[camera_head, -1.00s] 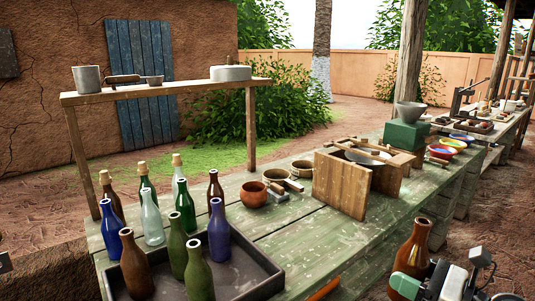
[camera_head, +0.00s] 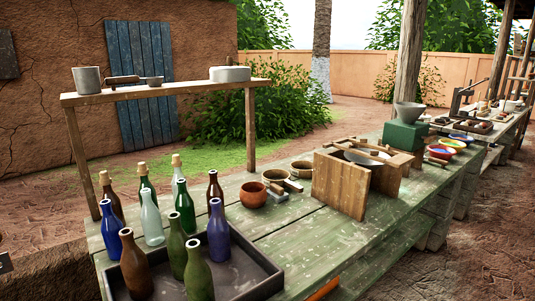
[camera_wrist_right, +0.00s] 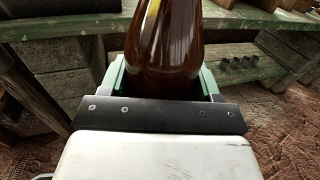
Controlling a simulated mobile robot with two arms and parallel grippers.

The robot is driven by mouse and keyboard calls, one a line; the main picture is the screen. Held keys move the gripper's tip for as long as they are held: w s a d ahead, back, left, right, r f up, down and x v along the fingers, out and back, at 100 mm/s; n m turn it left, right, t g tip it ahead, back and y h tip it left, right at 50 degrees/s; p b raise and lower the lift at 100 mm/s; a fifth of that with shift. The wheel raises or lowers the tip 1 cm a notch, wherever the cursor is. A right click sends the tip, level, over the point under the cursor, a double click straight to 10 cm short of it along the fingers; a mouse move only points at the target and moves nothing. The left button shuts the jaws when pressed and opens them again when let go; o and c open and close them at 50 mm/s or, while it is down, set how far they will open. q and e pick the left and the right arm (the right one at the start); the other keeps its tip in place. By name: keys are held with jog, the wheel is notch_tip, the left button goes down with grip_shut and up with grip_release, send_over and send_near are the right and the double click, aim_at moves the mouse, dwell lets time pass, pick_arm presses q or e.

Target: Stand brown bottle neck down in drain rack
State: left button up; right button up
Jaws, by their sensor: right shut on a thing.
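A glossy brown bottle (camera_wrist_right: 165,38) is between the green fingers of my right gripper (camera_wrist_right: 164,75) in the right wrist view. The gripper is shut on it. The bottle runs out of the top of that view, so its mouth is hidden. Neither the right gripper nor this bottle is in the head view now. My left gripper is in neither current view. I cannot make out a drain rack for certain in these frames.
A dark tray (camera_head: 262,282) on the green plank table (camera_head: 310,240) holds several bottles, among them a brown bottle (camera_head: 135,268). Corked bottles stand behind. A wooden box (camera_head: 340,185) and clay pot (camera_head: 253,195) stand farther along. Bare table lies right of the tray.

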jog(key=shift+s+f+h, duration=0.3)
jog(key=shift+s+f, duration=0.1)
jog(key=shift+s, duration=0.2)
jog(key=a+m+t+h, duration=0.1)
jog(key=a+m+h, duration=0.3)
jog(key=a+h, duration=0.1)
notch_tip(320, 180, up, 20)
jog(key=p, duration=2)
jog(key=shift+w+f+h, duration=0.15)
jog(key=shift+w+h, duration=0.1)
jog(key=shift+h, duration=0.15)
jog(key=m, duration=1.8)
